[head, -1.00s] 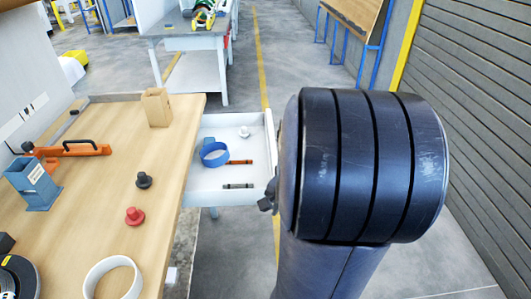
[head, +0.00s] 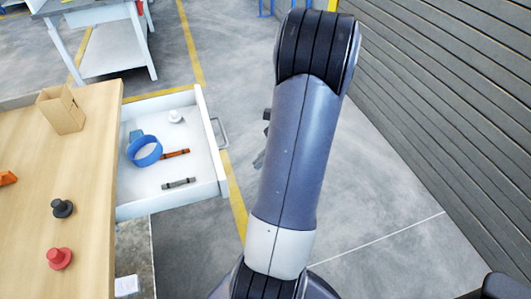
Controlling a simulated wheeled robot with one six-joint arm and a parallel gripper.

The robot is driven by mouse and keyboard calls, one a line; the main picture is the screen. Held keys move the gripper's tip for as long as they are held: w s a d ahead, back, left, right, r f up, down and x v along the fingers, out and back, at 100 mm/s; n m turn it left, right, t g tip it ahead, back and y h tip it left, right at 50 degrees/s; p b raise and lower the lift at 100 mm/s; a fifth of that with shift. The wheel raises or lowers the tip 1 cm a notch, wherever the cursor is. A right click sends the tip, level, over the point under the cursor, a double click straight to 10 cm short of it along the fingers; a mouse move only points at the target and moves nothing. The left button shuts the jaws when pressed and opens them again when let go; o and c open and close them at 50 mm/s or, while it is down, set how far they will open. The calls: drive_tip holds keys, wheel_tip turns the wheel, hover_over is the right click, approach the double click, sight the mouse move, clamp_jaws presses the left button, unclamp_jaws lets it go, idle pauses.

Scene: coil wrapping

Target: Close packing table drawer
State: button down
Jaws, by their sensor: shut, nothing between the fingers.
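The packing table (head: 90,150) stands at the left with a light wooden top. Its white drawer (head: 211,150) is pulled out to the right, with a grey bar handle (head: 221,133) on its front. Inside lie a blue tape roll (head: 144,151), an orange-brown tool (head: 175,154), a grey tool (head: 179,183) and a small white knobbed piece (head: 176,117). My gripper (head: 262,148) shows only as dark parts at the left side of my arm, which hides the rest. It is shut and empty, to the right of the handle and apart from it in the picture.
On the tabletop are a cardboard box (head: 61,110), a black knob (head: 62,208) and a red knob (head: 60,258). Another workbench (head: 105,40) stands behind. The floor right of the drawer is clear up to the shutter wall (head: 450,90).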

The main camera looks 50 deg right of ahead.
sight(131, 203)
drive_tip(key=w+a+f, duration=0.3)
drive_tip(key=w+a, duration=0.1)
drive_tip(key=a, duration=0.2)
drive_tip(key=shift+a+f, duration=0.25)
drive_tip(key=w+a, duration=0.5)
drive_tip(key=a, duration=0.3)
drive_tip(key=w+a, duration=0.5)
drive_tip(key=a, duration=0.3)
drive_tip(key=w+a+b, duration=0.1)
drive_tip(key=w+a, duration=0.4)
drive_tip(key=a, duration=0.4)
drive_tip(key=shift+w, duration=0.1)
drive_tip(key=shift+w+a, duration=0.3)
drive_tip(key=shift+a, duration=0.15)
drive_tip(key=shift+r, duration=0.1)
drive_tip(key=shift+w+a, duration=0.1)
